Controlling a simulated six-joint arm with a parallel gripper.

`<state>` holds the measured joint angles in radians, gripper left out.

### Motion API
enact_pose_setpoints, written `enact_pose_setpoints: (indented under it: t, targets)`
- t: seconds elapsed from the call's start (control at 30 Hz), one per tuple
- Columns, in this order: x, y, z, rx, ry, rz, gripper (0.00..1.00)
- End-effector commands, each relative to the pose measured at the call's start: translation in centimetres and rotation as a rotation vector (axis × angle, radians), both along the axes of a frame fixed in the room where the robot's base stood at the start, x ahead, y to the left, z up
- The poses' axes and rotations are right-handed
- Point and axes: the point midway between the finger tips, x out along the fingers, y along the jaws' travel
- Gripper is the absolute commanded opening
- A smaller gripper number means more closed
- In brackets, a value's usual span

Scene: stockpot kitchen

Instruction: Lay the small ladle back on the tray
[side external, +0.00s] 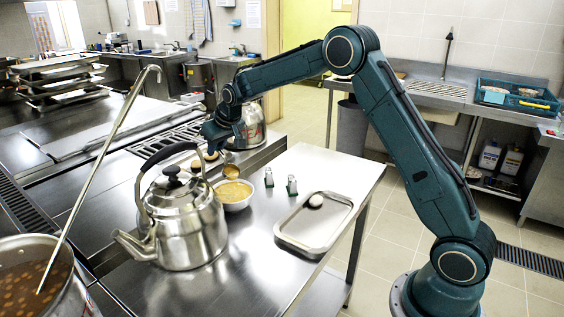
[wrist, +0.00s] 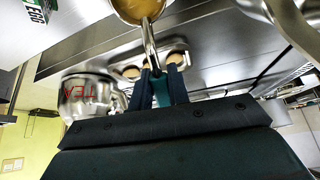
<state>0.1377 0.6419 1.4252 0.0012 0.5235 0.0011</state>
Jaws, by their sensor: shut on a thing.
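My gripper (side external: 221,148) is at the far side of the steel counter. It is shut on the handle of the small ladle (side external: 230,171), whose head hangs just above or at the far rim of the white soup bowl (side external: 234,205). In the wrist view, my gripper (wrist: 160,88) holds the steel handle, and the ladle (wrist: 150,42) reaches away to its head at the top edge. The inside of the head looks brown; I cannot tell whether it holds soup. The steel tray (side external: 322,246) lies to the right on the counter, with a small pale round thing on it.
A large kettle (side external: 187,228) stands left of the bowl. Two small green-and-white items (side external: 291,185) stand between bowl and tray. A stockpot (side external: 62,285) with a long ladle (side external: 100,160) is at bottom left. A steel vessel marked TEA (wrist: 88,100) is near my gripper.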

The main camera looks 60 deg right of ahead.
Motion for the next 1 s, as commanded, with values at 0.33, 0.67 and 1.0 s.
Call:
enact_pose_setpoints:
  t: [0.33, 0.67, 1.0]
  targets:
    - [-2.6, -1.5, 0.9, 0.008, 0.043, -0.112, 0.0]
    - [-12.2, -5.5, 3.3, 0.084, 0.193, -0.535, 0.0]
    - [-23.3, -7.4, 5.2, 0.249, 0.326, -1.01, 0.0]
